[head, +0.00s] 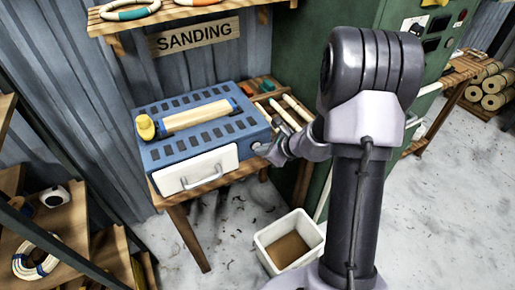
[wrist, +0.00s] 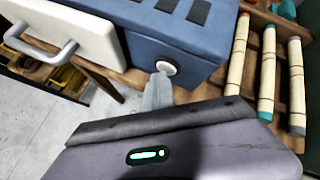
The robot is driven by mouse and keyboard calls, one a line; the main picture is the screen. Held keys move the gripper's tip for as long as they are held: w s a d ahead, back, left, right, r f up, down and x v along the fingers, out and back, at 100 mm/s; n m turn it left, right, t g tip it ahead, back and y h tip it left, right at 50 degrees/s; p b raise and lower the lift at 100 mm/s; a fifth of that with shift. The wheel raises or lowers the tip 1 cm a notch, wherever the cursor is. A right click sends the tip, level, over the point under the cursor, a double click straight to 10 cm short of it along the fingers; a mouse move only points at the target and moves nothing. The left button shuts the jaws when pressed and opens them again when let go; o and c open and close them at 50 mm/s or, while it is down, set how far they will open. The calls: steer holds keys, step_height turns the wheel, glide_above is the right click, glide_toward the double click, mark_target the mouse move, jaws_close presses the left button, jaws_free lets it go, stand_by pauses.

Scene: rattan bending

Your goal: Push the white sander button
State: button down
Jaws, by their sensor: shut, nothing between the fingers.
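The blue sander (head: 237,117) stands on a wooden table, with a white drawer front (head: 196,171) facing me. In the wrist view the round white button (wrist: 167,67) sits on the blue front face (wrist: 138,42), right of the drawer. My gripper (wrist: 159,82) is shut and empty, with its pale fingertips right at the button's lower edge. I cannot tell whether they touch it. In the head view my gripper (head: 262,150) is at the sander's front right corner, and the button cannot be made out clearly there.
Rattan rods (wrist: 268,75) lie in a wooden rack right of the sander. A white bin (head: 268,236) stands on the floor below. A green cabinet (head: 300,50) rises behind.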

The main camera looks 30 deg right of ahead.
steer(key=s+b, duration=0.2)
steer(key=s, duration=0.4)
steer(key=shift+s+b, duration=0.35)
steer(key=shift+b, duration=0.05)
steer(key=shift+d, duration=0.1)
steer(key=s+a+r+n+g+y, duration=0.1)
steer(key=s+a+r+n, duration=0.3)
steer(key=a+r+n, duration=0.4)
steer(key=s+a+r+n+g+y, duration=0.1)
steer(key=s+a+r+n+g, duration=0.15)
steer(key=a+r+n, duration=0.5)
steer(key=s+a+r+n+h, duration=0.1)
steer(key=s+n, duration=0.3)
steer(key=s, duration=0.2)
steer(key=s+a+r+n+h, duration=0.1)
steer(key=s+n+h, duration=0.1)
steer(key=s+n, duration=0.2)
steer(key=s, duration=0.3)
steer(key=shift+s+a+r, duration=0.3)
steer(key=shift+a+r, duration=0.05)
steer(key=shift+a, duration=0.05)
